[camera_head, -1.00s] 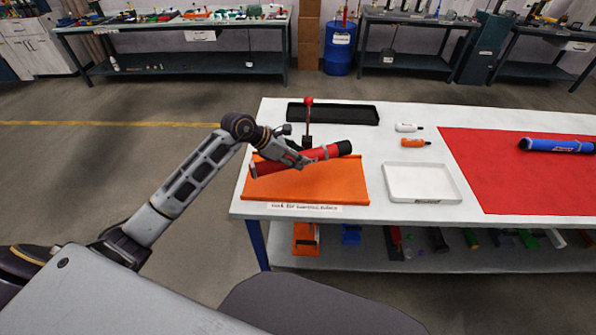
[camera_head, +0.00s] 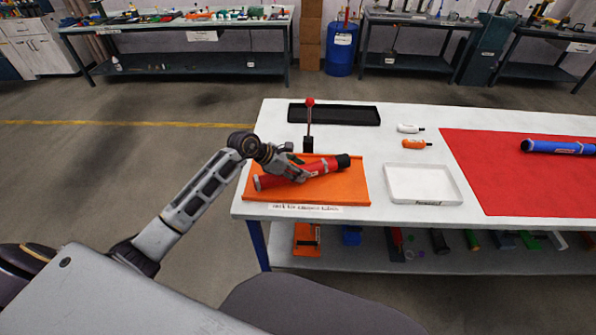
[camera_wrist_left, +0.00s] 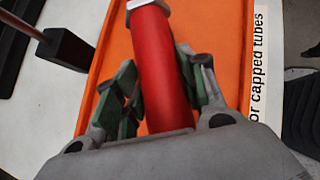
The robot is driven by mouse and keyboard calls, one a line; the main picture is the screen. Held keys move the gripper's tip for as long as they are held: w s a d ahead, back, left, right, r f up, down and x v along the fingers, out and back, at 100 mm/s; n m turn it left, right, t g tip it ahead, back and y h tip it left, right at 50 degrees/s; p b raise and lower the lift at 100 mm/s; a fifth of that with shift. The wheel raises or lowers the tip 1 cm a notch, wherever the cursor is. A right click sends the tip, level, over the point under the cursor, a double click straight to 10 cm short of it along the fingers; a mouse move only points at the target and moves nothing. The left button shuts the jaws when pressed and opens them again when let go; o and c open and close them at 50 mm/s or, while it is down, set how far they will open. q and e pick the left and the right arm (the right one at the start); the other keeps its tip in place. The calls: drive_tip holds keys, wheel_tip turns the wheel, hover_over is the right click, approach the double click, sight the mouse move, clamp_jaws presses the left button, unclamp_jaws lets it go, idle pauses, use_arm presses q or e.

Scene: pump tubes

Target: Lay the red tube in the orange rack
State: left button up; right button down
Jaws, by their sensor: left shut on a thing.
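The red tube (camera_head: 322,168) has a black cap at its right end and lies slantwise over the orange rack (camera_head: 345,192). My left gripper (camera_head: 303,173) is shut around the tube's middle, low over the rack. In the left wrist view the red tube (camera_wrist_left: 158,70) runs between the fingers, with the orange rack (camera_wrist_left: 205,30) under it. I cannot tell whether the tube touches the rack floor. My right gripper does not show.
A black tray (camera_head: 350,114) and an upright lever with a red knob (camera_head: 310,102) stand behind the rack. A white tray (camera_head: 424,184), two small bottles (camera_head: 416,144) and a blue tube (camera_head: 557,146) on a red mat (camera_head: 500,185) are to the right.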

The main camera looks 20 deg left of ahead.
use_arm(q)
drive_tip(key=shift+f, duration=0.3)
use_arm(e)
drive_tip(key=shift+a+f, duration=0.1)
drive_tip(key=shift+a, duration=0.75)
